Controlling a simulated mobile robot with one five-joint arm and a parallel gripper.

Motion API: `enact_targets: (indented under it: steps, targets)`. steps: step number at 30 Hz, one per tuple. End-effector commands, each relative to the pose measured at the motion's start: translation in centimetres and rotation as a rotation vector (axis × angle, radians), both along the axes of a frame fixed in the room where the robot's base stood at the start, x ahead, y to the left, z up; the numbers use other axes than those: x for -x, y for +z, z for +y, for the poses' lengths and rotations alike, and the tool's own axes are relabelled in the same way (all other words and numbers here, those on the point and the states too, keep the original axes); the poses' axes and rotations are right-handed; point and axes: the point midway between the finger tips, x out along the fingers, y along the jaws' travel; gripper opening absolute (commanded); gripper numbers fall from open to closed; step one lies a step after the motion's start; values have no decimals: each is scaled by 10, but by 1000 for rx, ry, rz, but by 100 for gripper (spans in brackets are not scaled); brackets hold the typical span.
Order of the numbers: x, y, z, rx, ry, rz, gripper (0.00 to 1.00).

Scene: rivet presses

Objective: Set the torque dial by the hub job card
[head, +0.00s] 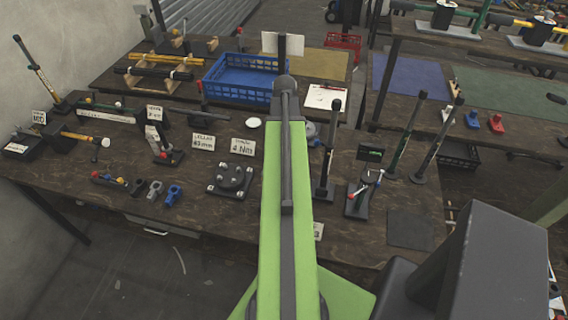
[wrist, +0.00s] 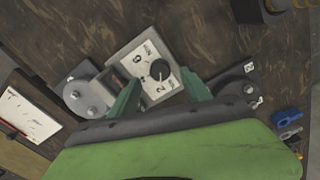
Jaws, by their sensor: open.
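The torque dial (wrist: 160,70) is a black round knob on a pale plate marked with 6, 2 and "Nm", on a grey box, in the wrist view. Its pointer setting is too small to read surely. My gripper (wrist: 161,78) is open, with one green finger on each side of the dial; I cannot tell if they touch it. In the head view my green arm hides the dial. A white card (head: 242,147) reads "4 Nm"; its top line is too small to read surely, so I cannot confirm it is the hub job card.
A second card (head: 203,141) reads about 83 mm. A blue crate (head: 240,80) stands behind.

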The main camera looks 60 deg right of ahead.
Motion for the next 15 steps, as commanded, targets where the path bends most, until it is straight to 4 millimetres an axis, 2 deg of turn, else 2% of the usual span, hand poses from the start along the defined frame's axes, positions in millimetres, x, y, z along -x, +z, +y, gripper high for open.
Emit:
enact_targets:
  steps: [1,6,15]
  targets:
    - [0,-21,0,0,0,0,56]
    - [0,-44,0,0,0,0,56]
    - [0,-44,0,0,-1,0,56]
